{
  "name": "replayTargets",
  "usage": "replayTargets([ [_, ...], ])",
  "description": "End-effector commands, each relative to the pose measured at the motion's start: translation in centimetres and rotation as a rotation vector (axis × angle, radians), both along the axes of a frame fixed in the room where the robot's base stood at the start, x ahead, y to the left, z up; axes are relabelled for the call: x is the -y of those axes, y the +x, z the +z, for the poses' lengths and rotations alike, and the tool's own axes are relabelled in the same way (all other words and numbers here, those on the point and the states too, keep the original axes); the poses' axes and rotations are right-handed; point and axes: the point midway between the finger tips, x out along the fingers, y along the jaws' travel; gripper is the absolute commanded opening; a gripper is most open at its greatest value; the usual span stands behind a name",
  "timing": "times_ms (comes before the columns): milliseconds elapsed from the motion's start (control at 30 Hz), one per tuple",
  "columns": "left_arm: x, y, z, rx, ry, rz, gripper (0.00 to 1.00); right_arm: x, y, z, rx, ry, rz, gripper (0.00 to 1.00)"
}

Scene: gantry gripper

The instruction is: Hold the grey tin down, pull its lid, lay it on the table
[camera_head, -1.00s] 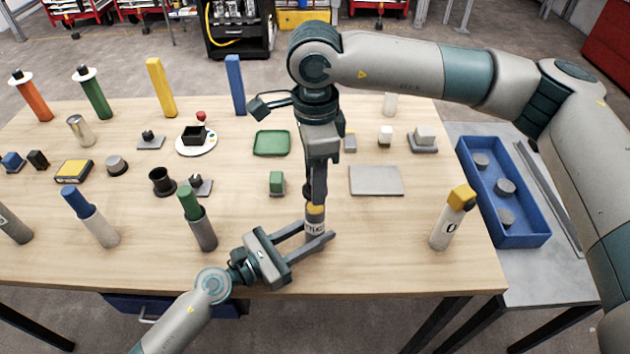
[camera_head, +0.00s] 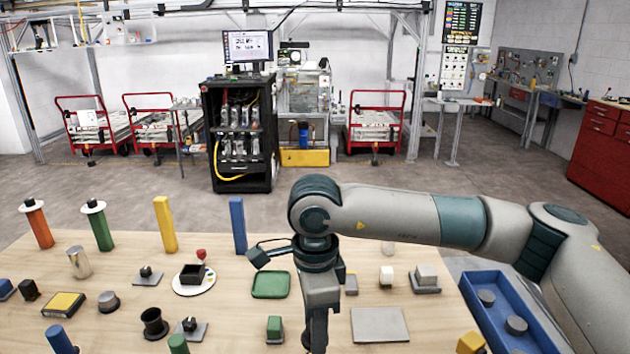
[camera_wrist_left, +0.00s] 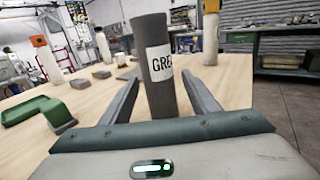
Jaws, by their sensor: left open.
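The grey tin (camera_wrist_left: 162,85), with a white label reading "GRE", stands between the fingers of my left gripper (camera_wrist_left: 163,100) in the left wrist view. These fingers are open, with a gap on both sides of the tin. No lid shows on the tin's dark top. The head view now looks too high to show the tin or my left gripper. There my right gripper (camera_head: 318,335) points down at the bottom edge, its fingertips cut off. I cannot see whether it holds the lid.
A grey plate (camera_head: 379,325) lies right of my right gripper, and a green tray (camera_head: 270,284) lies behind it to the left. A blue bin (camera_head: 507,307) stands at the right. Several posts and small blocks fill the table's left side.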

Motion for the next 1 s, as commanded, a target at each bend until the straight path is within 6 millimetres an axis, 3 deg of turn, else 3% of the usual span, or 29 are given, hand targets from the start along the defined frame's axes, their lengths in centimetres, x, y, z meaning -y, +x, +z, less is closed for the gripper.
replayTargets([
  [367, -1.7, -1.1, -0.1, -0.002, 0.001, 0.001, 0.55, 0.0, 0.0, 0.0, 0.000, 0.000, 0.000, 0.18],
  [800, -7.7, -5.2, -0.1, -0.003, 0.001, 0.000, 0.55, 0.0, 0.0, 0.0, 0.000, 0.000, 0.000, 0.18],
  [1000, -9.5, -6.4, -0.1, -0.003, 0.001, 0.000, 0.55, 0.0, 0.0, 0.0, 0.000, 0.000, 0.000, 0.18],
])
